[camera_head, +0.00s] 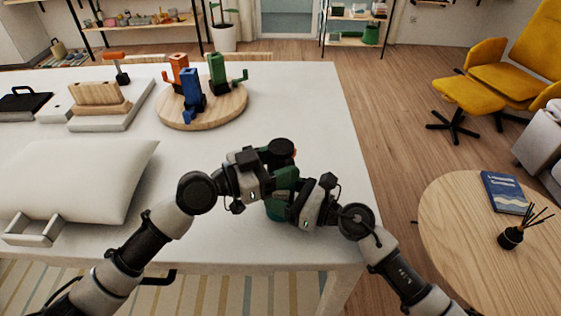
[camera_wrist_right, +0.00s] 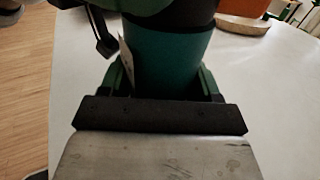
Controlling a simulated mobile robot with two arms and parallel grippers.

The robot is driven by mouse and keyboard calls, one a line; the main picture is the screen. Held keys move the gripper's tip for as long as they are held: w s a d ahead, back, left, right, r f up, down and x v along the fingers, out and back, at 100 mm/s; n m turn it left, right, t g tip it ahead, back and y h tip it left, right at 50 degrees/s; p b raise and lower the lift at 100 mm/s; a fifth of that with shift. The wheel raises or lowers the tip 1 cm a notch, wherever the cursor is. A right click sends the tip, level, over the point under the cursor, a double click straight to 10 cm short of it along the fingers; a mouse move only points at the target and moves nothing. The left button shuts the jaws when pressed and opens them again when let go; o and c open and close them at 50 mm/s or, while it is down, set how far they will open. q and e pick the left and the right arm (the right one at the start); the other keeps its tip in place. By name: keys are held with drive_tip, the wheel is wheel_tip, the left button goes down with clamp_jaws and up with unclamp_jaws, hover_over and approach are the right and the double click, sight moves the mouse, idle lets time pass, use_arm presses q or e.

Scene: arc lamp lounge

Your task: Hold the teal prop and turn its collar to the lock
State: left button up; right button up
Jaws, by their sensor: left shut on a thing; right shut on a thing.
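The teal prop (camera_head: 275,213) stands near the right front part of the white table, mostly hidden by my grippers. Its teal lower body (camera_wrist_right: 170,62) fills the upper middle of the right wrist view, with a dark part (camera_wrist_right: 185,14) above it. My right gripper (camera_wrist_right: 165,92) is shut around the teal body, its green fingers on either side. My left gripper (camera_head: 284,180) is shut on the prop higher up, beside the black round top (camera_head: 281,152). The collar and its lock mark cannot be made out behind the grippers.
A round wooden board (camera_head: 172,118) with orange, blue and green clamp-like pieces stands farther back on the white table (camera_head: 305,85). A white cushion (camera_head: 70,180) lies at left. A round wooden side table (camera_head: 455,225) is at right. The tabletop behind the prop is clear.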

use_arm(q)
drive_tip(key=shift+f+m+g+h, duration=0.1)
drive_tip(key=shift+m+g+h, duration=0.2)
drive_tip(key=shift+m+g, duration=0.7)
use_arm(e)
drive_tip(key=shift+s+a, duration=0.2)
use_arm(q)
drive_tip(key=shift+s+g, duration=0.1)
drive_tip(key=shift+g, duration=0.5)
drive_tip(key=o, duration=0.9)
drive_tip(key=shift+d, duration=0.1)
use_arm(e)
drive_tip(key=shift+w+d, duration=0.1)
use_arm(q)
drive_tip(key=shift+a, duration=0.35)
use_arm(e)
drive_tip(key=shift+d, duration=0.1)
use_arm(q)
drive_tip(key=v, duration=1.1)
drive_tip(key=shift+a+f, duration=0.15)
drive_tip(key=shift+a, duration=0.15)
use_arm(e)
drive_tip(key=shift+w, duration=0.1)
